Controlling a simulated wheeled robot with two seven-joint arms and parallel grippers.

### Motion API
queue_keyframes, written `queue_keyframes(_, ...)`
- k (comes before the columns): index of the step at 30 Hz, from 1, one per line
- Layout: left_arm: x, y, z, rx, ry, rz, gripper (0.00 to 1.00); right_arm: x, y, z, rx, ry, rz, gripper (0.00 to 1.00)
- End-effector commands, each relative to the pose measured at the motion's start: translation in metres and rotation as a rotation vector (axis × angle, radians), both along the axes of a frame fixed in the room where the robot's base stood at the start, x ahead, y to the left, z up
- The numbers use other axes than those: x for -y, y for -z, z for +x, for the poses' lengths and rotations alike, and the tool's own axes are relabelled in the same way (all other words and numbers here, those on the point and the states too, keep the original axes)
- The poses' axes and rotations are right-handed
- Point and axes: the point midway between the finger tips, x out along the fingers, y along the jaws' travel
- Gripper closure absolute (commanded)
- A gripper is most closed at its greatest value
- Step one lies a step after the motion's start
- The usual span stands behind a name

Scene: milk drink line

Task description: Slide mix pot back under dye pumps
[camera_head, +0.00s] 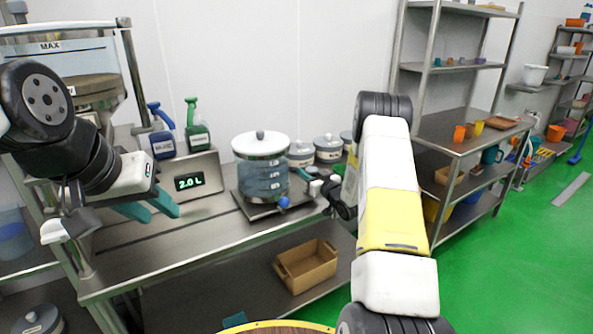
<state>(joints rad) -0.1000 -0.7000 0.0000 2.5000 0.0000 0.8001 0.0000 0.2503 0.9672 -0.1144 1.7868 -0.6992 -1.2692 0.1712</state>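The mix pot appears to be the clear, level-marked vessel with a white lid (262,172), upright on a dark plate right of the "2.0 L" display. A blue knob (283,202) shows low at its front right. Two labelled trigger bottles, blue (162,143) and green (197,135), stand behind the display; I cannot tell whether these are the dye pumps. My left gripper (148,208) is open and empty, its teal fingers apart in front of the display. My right gripper (308,174) is at the pot's right side; its fingers are small and partly hidden, so its grip is unclear.
Several lidded grey pots (328,148) stand behind the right gripper. A large "MAX"-marked tank (75,62) is at the left. A tan bin (306,266) sits on the lower shelf. Bare steel bench (165,238) lies before the display. Metal shelving (470,140) stands at right.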

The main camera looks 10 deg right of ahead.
Motion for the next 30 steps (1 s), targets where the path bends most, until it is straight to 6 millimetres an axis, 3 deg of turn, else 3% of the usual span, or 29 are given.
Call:
queue_keyframes(1, 0.0000, 0.0000, 0.0000, 0.000, 0.000, 0.000, 0.64, 0.0001, -0.0001, -0.0001, 0.000, 0.000, 0.000, 0.86)
queue_keyframes(3, 0.0000, 0.0000, 0.0000, 0.000, 0.000, 0.000, 0.64, 0.0000, -0.0001, -0.0001, 0.000, 0.000, 0.000, 1.00)
queue_keyframes(30, 0.0000, 0.0000, 0.0000, 0.000, 0.000, 0.000, 0.64, 0.0004, -0.0002, -0.0003, 0.000, 0.000, -0.001, 1.00)
